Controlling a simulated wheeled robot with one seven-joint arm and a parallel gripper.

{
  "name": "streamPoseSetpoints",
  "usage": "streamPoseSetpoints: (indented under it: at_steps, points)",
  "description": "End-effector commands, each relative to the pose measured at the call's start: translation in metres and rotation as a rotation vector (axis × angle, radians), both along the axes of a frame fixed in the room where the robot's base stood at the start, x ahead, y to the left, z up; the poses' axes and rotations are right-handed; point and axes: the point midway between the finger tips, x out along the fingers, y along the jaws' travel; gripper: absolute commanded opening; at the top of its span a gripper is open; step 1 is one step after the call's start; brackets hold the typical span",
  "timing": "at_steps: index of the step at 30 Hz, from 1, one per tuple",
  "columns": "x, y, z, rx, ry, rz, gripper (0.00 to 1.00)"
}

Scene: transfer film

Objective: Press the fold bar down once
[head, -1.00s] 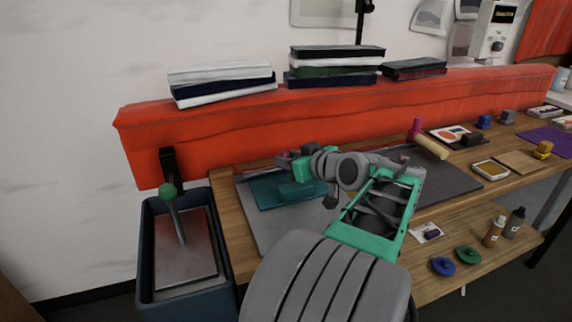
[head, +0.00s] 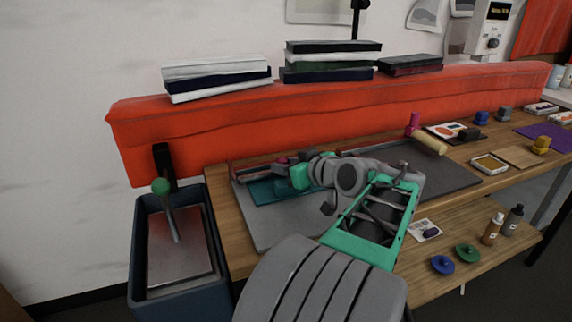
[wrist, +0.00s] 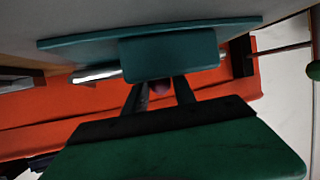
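My gripper (wrist: 162,88) reaches low over the left end of the workbench. In the wrist view its two dark fingers stand apart with a gap, and a small pinkish thing shows between them. A teal plate (head: 262,191) lies on a grey board (head: 265,232). In the wrist view the teal plate (wrist: 75,40) carries a raised teal block (wrist: 170,55) just beyond the fingertips; I cannot tell whether they touch. A thin reddish-dark bar (head: 250,163) runs behind the plate. I cannot tell for certain which part is the fold bar. My arm hides the board's right part.
A blue bin (head: 140,255) with a metal plate and a green-knobbed lever (head: 161,187) stands left of the bench. An orange-covered ledge (head: 200,130) with stacked books (head: 330,60) runs behind. Printing tools lie to the right, and bottles (head: 493,229) stand on the lower shelf.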

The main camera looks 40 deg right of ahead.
Motion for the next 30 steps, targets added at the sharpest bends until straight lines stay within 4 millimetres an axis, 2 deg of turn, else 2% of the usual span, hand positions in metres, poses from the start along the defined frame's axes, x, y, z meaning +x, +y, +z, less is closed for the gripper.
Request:
streamPoseSetpoints:
  at_steps: [16,25,30]
  points:
    - [-0.005,-0.001,0.004,-0.004,-0.004,-0.003,0.39]
    - [-0.058,0.006,0.025,-0.003,-0.003,-0.009,0.39]
    - [-0.071,0.010,0.030,-0.001,-0.002,-0.002,0.39]
